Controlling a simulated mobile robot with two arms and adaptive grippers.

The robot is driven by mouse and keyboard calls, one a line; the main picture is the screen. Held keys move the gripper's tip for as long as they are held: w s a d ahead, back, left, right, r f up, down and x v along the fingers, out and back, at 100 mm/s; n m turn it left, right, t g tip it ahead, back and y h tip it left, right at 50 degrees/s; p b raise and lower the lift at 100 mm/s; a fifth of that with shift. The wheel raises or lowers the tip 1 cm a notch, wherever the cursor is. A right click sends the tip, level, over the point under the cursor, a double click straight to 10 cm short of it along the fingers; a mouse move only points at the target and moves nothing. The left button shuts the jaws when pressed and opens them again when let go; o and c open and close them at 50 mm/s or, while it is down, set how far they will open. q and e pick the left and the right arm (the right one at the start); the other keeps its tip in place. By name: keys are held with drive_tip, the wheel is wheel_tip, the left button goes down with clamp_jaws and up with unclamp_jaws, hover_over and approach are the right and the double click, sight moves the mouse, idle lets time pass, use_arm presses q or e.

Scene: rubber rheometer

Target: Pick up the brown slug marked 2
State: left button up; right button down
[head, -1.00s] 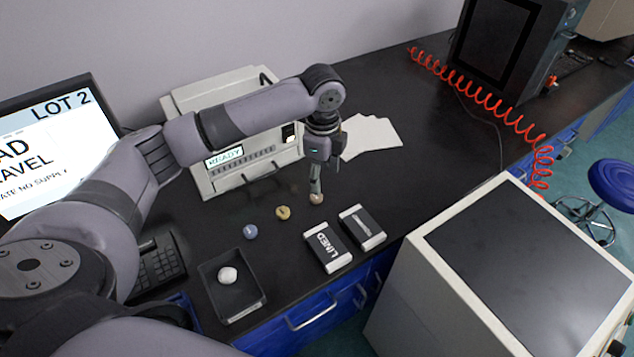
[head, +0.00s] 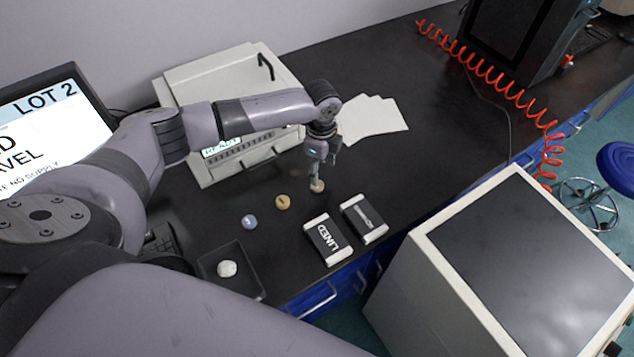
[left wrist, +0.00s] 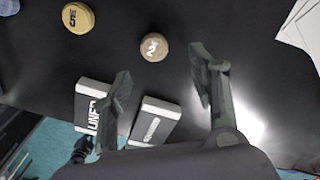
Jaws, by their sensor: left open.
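The brown slug marked 2 (left wrist: 154,47) lies on the black bench top; its number shows in the left wrist view. In the head view the brown slug (head: 317,187) is right under my left gripper (head: 316,176), which partly covers it. My left gripper is open, and it also shows in the left wrist view (left wrist: 163,90). There the slug lies beyond the gap between the fingertips, with nothing held. A yellow slug (head: 283,202) with a dark mark and a blue-grey slug (head: 249,221) lie to its left. My right gripper is not in view.
A black tray (head: 256,278) holds a white lump (head: 227,268). White sheets (head: 372,117) lie behind, near a pale instrument (head: 220,75).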

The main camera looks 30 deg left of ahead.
use_arm(q)
drive_tip(key=shift+s+f, duration=0.1)
drive_tip(key=shift+f, duration=0.4)
drive_tip(key=shift+a+f+p, duration=0.1)
drive_tip(key=shift+f+p, duration=0.25)
drive_tip(key=f, duration=0.2)
drive_tip(key=f+p, duration=0.1)
drive_tip(key=shift+s+a+f, duration=0.25)
drive_tip(key=shift+a+f, duration=0.05)
drive_tip(key=shift+a, duration=0.05)
drive_tip(key=shift+f, duration=0.4)
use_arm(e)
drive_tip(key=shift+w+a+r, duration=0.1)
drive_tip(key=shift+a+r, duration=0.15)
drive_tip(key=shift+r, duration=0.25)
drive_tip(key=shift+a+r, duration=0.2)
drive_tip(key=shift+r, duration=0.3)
use_arm(q)
drive_tip(key=shift+c, duration=0.5)
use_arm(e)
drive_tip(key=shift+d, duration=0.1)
use_arm(q)
drive_tip(key=shift+c, duration=0.7)
drive_tip(key=c, duration=0.7)
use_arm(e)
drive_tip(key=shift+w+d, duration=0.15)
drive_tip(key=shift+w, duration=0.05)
